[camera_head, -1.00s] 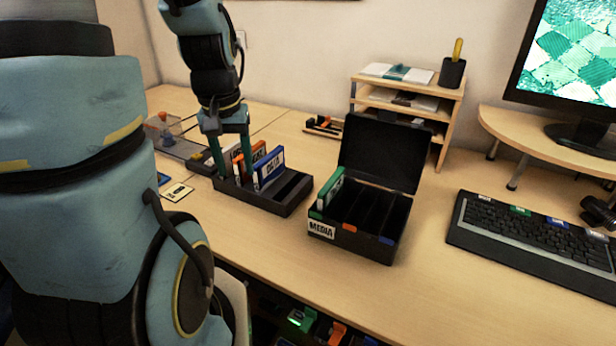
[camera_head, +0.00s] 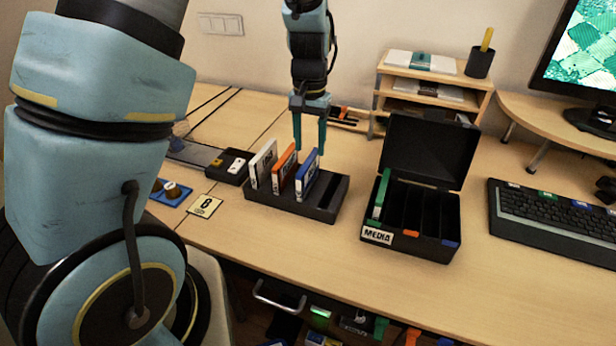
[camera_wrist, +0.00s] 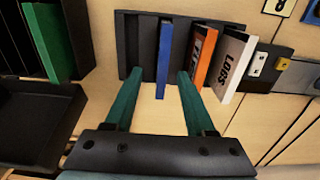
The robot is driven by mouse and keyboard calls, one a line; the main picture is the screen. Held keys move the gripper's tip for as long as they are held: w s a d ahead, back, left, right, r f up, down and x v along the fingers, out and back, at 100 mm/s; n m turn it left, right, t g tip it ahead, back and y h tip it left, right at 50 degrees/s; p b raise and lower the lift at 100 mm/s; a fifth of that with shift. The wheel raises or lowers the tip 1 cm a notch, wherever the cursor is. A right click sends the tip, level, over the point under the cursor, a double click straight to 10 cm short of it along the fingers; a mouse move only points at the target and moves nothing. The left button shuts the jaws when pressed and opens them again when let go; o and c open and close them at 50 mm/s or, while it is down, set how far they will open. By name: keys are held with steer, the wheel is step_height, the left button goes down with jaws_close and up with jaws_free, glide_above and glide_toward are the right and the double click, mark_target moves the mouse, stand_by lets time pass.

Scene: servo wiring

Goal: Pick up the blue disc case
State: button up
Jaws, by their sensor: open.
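The blue disc case (camera_head: 308,174) stands upright in a dark slotted rack (camera_head: 328,212), to the right of an orange case (camera_head: 284,167) and a white case (camera_head: 263,164). My gripper (camera_head: 310,148) is open and empty above and behind the blue case in the head view.
A black media box (camera_head: 410,238) with its lid raised stands right of the rack, with a green case (camera_head: 381,195) in its left slot. A wooden shelf (camera_head: 440,100) stands behind. A keyboard (camera_head: 550,220) lies at right. The front table strip is clear.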

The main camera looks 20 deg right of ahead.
mark_target(307, 163)
steer(key=shift+a+f+p, duration=0.15)
steer(key=shift+f+p, duration=0.3)
steer(key=shift+f, duration=1.1)
steer(key=shift+a+f+p, duration=0.1)
steer(key=shift+f+p, duration=0.35)
steer(key=shift+f, duration=1.05)
jaws_close()
steer(key=shift+w, duration=0.1)
